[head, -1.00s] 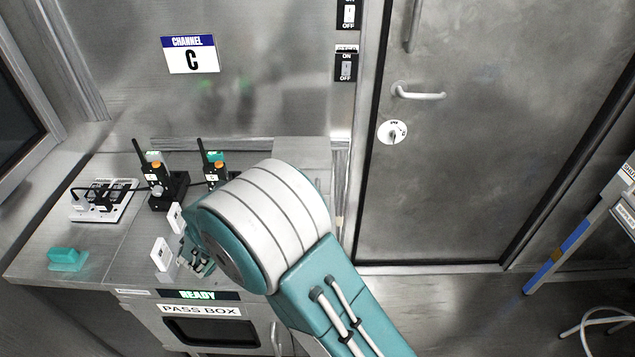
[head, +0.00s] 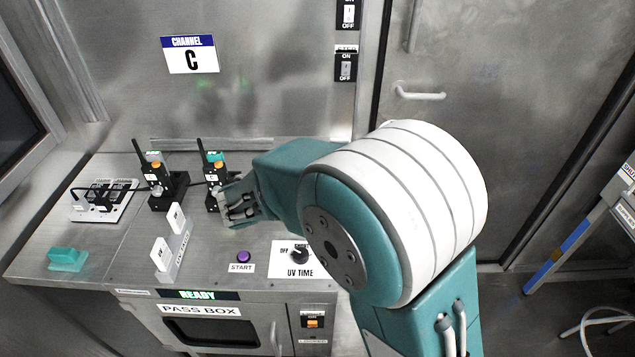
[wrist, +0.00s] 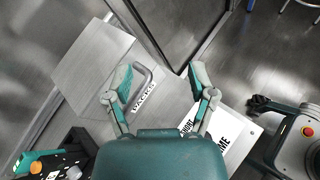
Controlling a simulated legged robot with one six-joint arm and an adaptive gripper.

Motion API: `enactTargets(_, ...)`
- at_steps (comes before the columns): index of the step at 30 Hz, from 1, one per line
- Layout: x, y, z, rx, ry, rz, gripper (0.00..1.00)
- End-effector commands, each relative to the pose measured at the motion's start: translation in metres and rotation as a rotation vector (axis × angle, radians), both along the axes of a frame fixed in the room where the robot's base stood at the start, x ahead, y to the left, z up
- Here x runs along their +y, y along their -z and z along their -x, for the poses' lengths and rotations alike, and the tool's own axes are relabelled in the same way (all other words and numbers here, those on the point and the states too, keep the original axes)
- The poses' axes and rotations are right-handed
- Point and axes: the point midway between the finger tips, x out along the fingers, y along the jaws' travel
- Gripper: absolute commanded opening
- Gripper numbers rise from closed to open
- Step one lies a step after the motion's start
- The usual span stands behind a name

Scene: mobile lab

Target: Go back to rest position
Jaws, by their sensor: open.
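My gripper (head: 238,202) is above the steel counter in the head view, close in front of the right-hand radio (head: 213,172) and overlapping its lower part; I cannot tell whether they touch. In the wrist view my gripper (wrist: 162,84) has its two teal-padded fingers spread, with nothing between them. My teal and white arm reaches in from the lower right of the head view. A second radio (head: 157,178) stands upright in its black charger at the left.
The counter also holds a power strip (head: 104,201), a teal block (head: 67,258), a white switch rack (head: 172,250), a purple START button (head: 243,257) and a UV TIME dial (head: 299,256). The pass box (head: 211,332) is below. A closed metal door (head: 430,140) stands behind my arm.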

Motion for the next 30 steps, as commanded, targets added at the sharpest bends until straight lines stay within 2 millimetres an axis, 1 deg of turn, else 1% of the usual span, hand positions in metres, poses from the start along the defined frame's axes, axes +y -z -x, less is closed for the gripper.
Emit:
enactTargets(4, -0.008, -0.003, 0.004, -0.005, 0.032, -0.031, 0.72)
enactTargets(18, -0.009, -0.003, 0.005, -0.005, 0.036, -0.035, 0.72)
enactTargets(20, -0.011, -0.005, 0.006, -0.008, 0.046, -0.046, 0.72)
enactTargets(23, -0.029, -0.013, 0.016, -0.023, 0.113, -0.116, 0.72)
enactTargets(26, -0.059, -0.026, 0.038, -0.055, 0.245, -0.256, 0.72)
enactTargets(27, -0.071, -0.030, 0.050, -0.072, 0.308, -0.323, 0.72)
enactTargets(30, -0.096, -0.039, 0.078, -0.118, 0.458, -0.488, 0.72)
